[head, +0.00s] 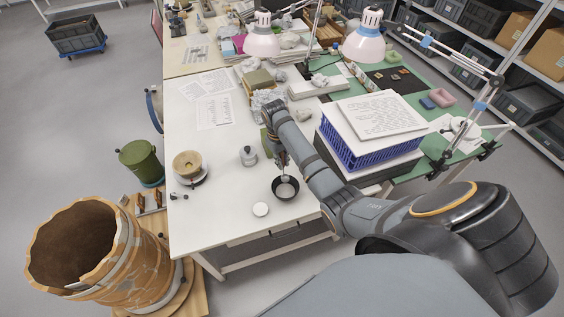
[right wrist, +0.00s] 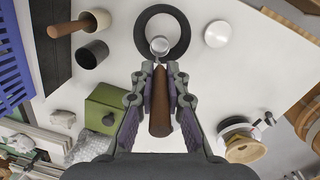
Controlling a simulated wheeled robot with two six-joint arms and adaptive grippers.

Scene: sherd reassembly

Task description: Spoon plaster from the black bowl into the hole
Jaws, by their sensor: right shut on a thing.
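The black bowl (head: 286,189) stands near the front edge of the white table; its dark rim (right wrist: 181,42) also shows in the right wrist view, around a pale inside. My right gripper (head: 283,162) is shut on the brown handle of a spoon (right wrist: 160,100). The spoon's round metal scoop lies within the bowl's outline. I cannot tell if it touches plaster. A large orange-brown jar (head: 150,262) with pale joint lines stands at lower left, its dark mouth open upward. I cannot make out the hole in it. My left gripper is not in view.
A white disc (head: 260,209) lies beside the bowl. A blue crate (head: 350,155) is right of my forearm. A green canister (head: 140,160) stands beside the table.

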